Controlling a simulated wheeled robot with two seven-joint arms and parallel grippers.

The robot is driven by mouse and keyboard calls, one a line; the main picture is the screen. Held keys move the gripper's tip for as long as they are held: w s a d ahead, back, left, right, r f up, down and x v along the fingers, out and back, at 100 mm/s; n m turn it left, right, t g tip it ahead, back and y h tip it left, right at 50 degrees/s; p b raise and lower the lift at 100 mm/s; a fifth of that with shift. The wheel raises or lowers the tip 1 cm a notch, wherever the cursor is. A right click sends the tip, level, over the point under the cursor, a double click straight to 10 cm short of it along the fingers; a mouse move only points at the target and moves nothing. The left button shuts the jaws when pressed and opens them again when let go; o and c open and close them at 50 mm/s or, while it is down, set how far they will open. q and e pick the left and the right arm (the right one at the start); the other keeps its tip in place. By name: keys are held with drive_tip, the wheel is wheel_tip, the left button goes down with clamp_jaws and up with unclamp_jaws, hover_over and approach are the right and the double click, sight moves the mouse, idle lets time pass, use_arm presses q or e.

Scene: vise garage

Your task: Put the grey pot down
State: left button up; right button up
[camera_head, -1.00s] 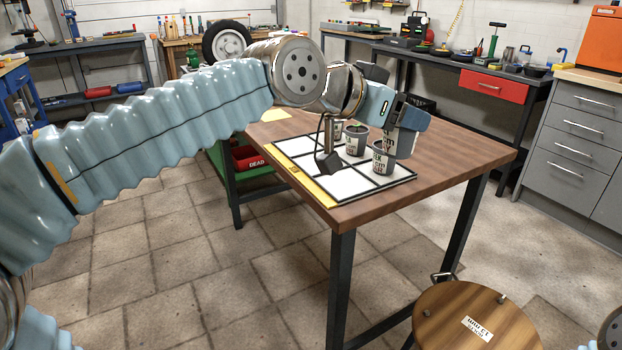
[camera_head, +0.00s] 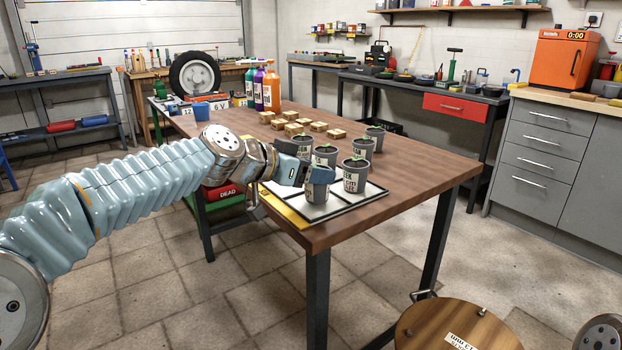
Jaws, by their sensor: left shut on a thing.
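My left gripper (camera_head: 313,173) reaches in from the left over the near end of the wooden table (camera_head: 425,178). It is shut on a small grey pot (camera_head: 317,192) with a printed label and a green seedling. This pot is upright over the front part of the white gridded tray (camera_head: 349,203). I cannot tell whether its base touches the tray. Similar grey pots stand close behind and beside it: one just right (camera_head: 355,177), one behind (camera_head: 325,156), and others farther back (camera_head: 363,147). My right gripper is not in view.
Several small wooden blocks (camera_head: 318,127) lie behind the pots. Coloured bottles (camera_head: 271,90) stand at the table's far left. A yellow strip (camera_head: 286,209) runs along the tray's left edge. A round wooden stool (camera_head: 455,325) stands at the front right. The table's right side is clear.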

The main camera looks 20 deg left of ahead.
use_arm(q)
drive_tip(key=shift+f, duration=0.35)
drive_tip(key=shift+f, duration=0.15)
drive_tip(key=o, duration=1.1)
drive_tip(key=shift+r, duration=0.3)
drive_tip(key=b+v, duration=0.1)
drive_tip(key=v, duration=1.1)
drive_tip(key=shift+f, duration=0.25)
